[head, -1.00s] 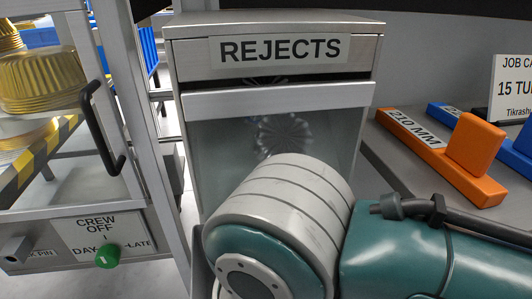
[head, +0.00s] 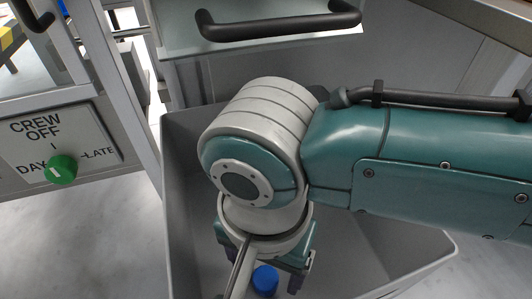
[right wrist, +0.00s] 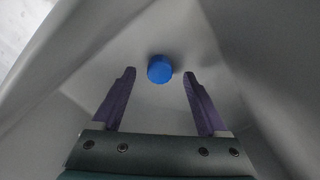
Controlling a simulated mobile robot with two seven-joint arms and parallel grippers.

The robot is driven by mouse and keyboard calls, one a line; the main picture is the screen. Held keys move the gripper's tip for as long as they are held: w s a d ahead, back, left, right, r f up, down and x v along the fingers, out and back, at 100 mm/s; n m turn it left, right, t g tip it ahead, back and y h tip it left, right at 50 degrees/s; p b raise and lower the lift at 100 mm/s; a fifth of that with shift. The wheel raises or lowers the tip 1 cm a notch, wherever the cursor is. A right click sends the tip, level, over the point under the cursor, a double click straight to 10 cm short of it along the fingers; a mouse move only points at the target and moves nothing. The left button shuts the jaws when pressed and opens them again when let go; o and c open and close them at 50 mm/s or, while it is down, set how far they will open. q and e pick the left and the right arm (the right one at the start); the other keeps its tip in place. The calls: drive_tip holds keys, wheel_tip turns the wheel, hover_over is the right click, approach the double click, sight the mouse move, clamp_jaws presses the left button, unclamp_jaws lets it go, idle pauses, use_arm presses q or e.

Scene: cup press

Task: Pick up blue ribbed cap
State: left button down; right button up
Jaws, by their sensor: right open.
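The blue ribbed cap (head: 265,280) lies on the floor of a grey bin, low in the head view. In the right wrist view the blue cap (right wrist: 160,69) sits just beyond the fingertips, centred between them. My right gripper (right wrist: 159,75) is open and empty, with its two purple fingers on either side of the line to the cap. In the head view my right gripper (head: 262,275) points down inside the bin, partly hidden by my own wrist. My left gripper is not in view.
The grey bin (head: 180,185) has tall walls around my right gripper. A black handle (head: 280,27) on a glass-like panel is above the bin. A panel with a green knob (head: 61,170) stands at the left.

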wheel_tip(320, 180, down, 2)
drive_tip(key=shift+f, duration=0.1)
clamp_jaws()
idle(0.5)
